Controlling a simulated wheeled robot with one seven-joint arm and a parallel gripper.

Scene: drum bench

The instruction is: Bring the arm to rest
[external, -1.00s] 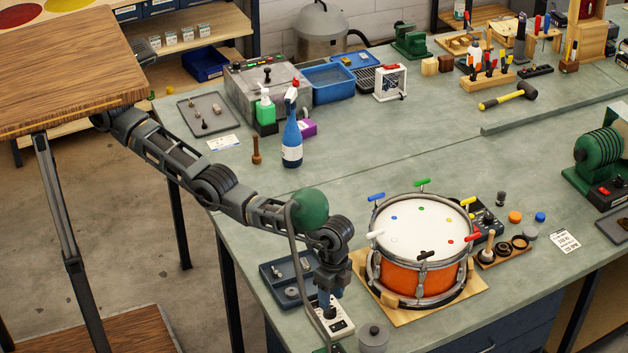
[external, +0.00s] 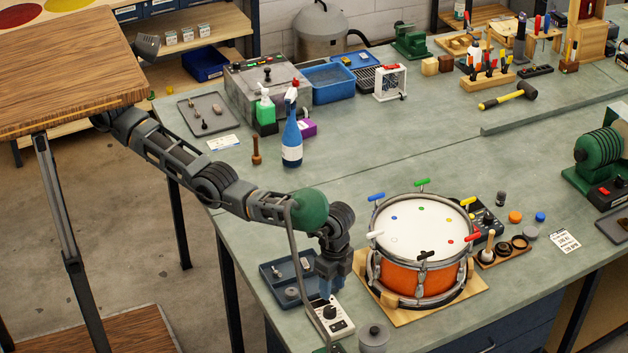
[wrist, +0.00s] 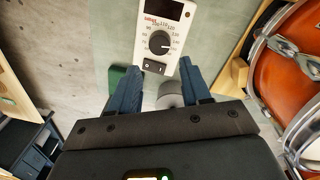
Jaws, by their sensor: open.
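My gripper (external: 326,287) points down at the near left of the bench, left of the orange drum (external: 415,275). It is above a white box with a black dial (external: 336,325) and clear of it as far as I can tell. In the wrist view my gripper (wrist: 160,88) has its two blue-grey fingers apart with nothing held between them. The white box (wrist: 148,30), with its dial and a rocker switch, lies beyond the fingertips. A grey round thing (wrist: 170,95) shows in the gap, lower down.
A dark tray with small parts (external: 272,272) lies just left of my gripper. A grey lidded canister (external: 373,337) stands at the near edge. The drum rests on a wooden board (external: 400,317). The bench behind the drum is clear (external: 380,160).

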